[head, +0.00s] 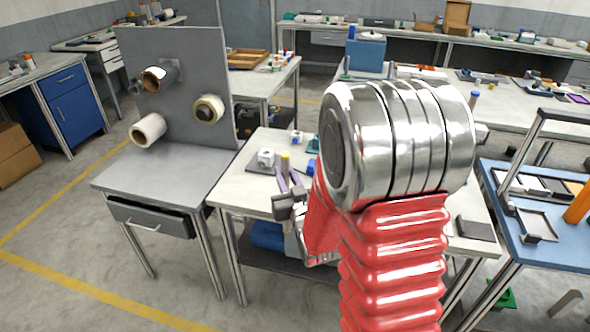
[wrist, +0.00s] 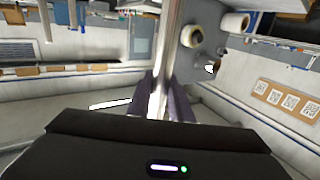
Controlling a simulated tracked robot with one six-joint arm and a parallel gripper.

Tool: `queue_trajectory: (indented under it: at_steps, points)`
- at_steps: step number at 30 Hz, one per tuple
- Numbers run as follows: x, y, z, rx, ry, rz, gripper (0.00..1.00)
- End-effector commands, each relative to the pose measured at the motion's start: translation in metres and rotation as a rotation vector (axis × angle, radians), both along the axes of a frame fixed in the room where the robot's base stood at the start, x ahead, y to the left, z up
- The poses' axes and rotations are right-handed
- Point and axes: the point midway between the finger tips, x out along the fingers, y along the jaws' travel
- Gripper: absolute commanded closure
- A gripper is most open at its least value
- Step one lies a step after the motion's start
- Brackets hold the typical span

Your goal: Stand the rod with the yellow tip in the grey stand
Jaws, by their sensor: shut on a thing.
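The rod with the yellow tip (head: 285,156) is upright in the head view, its yellow end up. My gripper (head: 288,181) is shut on it below the tip, above the white bench. In the wrist view the fingers (wrist: 163,97) close on a pale, shiny shaft; its far end is not clear. A pale block with a round hole (head: 266,157) stands on a grey plate (head: 256,168) just left of the rod. I cannot tell whether this is the grey stand. My arm hides much of the bench.
A grey upright panel (head: 190,60) on a grey table (head: 150,185) with an open drawer carries several reels, left of the bench. Small items lie behind the rod. A blue table (head: 540,250) with an orange cylinder (head: 578,206) stands at the right.

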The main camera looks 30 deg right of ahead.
Motion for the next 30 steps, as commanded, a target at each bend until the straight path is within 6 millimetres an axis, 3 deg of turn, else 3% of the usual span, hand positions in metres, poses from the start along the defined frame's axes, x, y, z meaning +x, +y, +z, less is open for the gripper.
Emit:
queue_trajectory:
  at_steps: [11, 21, 30]
  points:
    - [0.014, 0.052, -0.018, 0.001, 0.0, 0.063, 1.0]
    - [0.027, 0.118, -0.042, -0.001, 0.0, 0.137, 1.0]
    - [0.027, 0.124, -0.044, -0.003, -0.001, 0.143, 1.0]
